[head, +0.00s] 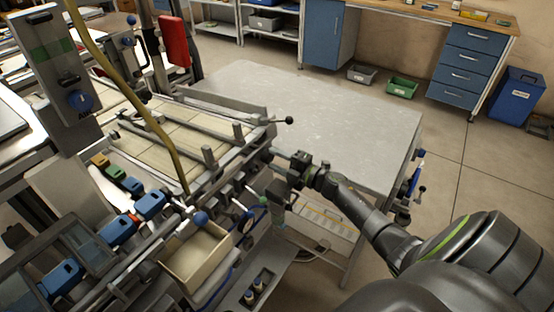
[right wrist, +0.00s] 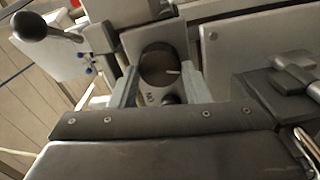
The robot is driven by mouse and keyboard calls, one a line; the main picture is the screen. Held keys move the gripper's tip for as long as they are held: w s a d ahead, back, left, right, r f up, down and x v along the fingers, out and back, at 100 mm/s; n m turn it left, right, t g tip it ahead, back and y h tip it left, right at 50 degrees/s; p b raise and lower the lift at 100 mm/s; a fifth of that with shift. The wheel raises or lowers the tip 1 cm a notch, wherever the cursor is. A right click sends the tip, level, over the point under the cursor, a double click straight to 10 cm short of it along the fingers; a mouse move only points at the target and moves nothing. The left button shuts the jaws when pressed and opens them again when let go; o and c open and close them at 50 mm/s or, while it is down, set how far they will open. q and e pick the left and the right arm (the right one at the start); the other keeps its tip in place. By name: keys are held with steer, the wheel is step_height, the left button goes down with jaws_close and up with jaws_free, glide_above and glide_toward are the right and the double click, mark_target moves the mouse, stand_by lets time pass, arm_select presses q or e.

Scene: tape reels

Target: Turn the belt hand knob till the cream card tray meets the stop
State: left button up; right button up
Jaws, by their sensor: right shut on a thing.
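The belt hand knob (right wrist: 158,66) is a dark round face with a short white mark pointing right, seen in the right wrist view. My right gripper (right wrist: 160,86) has a finger on each side of the knob and is shut on it. In the head view my right gripper (head: 280,157) is at the machine's right side, where its wrist hides the knob. A cream open tray (head: 197,254) sits at the front of the machine; it looks empty. I cannot make out the stop. My left gripper is not in view.
A ball-ended lever (head: 284,121) sticks out at the machine's corner, near my right gripper; it also shows in the right wrist view (right wrist: 32,27). A grey table (head: 340,112) stands behind. Blue-handled parts (head: 150,204) line the machine's front. A yellow hose (head: 150,122) crosses the belt.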

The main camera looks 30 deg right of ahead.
steer(key=o, duration=1)
steer(key=b+v, duration=0.3)
steer(key=v, duration=1.4)
steer(key=shift+s, duration=0.2)
steer(key=shift+d, duration=0.15)
